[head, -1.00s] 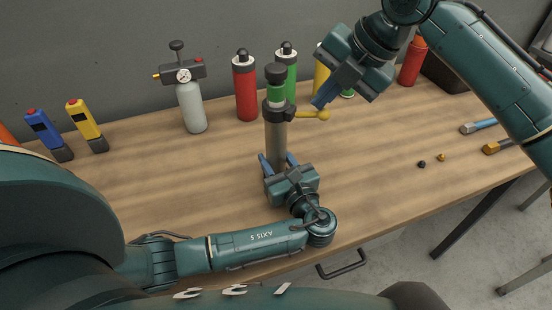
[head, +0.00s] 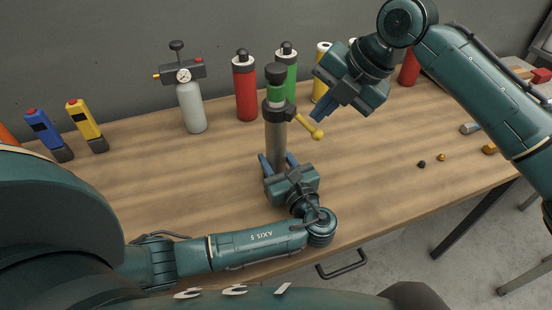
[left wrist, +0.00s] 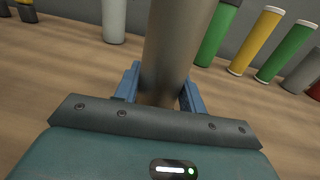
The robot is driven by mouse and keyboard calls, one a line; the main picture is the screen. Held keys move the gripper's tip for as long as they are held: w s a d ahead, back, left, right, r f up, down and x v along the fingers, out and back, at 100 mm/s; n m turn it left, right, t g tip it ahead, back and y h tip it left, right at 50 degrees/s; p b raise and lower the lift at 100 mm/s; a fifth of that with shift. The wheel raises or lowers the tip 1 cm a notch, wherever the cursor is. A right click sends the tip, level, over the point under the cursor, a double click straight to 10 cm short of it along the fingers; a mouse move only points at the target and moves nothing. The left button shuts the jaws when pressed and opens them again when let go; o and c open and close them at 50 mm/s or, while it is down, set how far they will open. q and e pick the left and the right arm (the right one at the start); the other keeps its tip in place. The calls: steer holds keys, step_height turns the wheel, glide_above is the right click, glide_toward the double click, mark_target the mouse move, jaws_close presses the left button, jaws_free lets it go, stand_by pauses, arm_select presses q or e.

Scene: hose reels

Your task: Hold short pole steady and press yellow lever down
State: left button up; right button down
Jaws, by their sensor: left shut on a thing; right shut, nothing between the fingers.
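The short pole (head: 276,138) stands upright on the wooden table, grey with a green band and a black cap. My left gripper (head: 277,163) is shut on the pole's lower part. In the left wrist view its blue fingers (left wrist: 160,90) sit on both sides of the pole (left wrist: 177,45). My right gripper (head: 324,110) is shut and empty, just above and right of the lever's knob, with a small gap visible.
A red cylinder (head: 245,90), a green cylinder (head: 286,70) and a yellow one (head: 321,75) stand behind the pole. A gauge bottle (head: 190,105) is at the back left. Small caps (head: 421,164) lie at right. The table between is clear.

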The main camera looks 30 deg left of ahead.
step_height(320, 180, up, 9)
stand_by(1.0)
steer(key=shift+d+r, duration=0.1)
steer(key=shift+d, duration=2.95)
arm_select(q)
steer(key=o, duration=1.3)
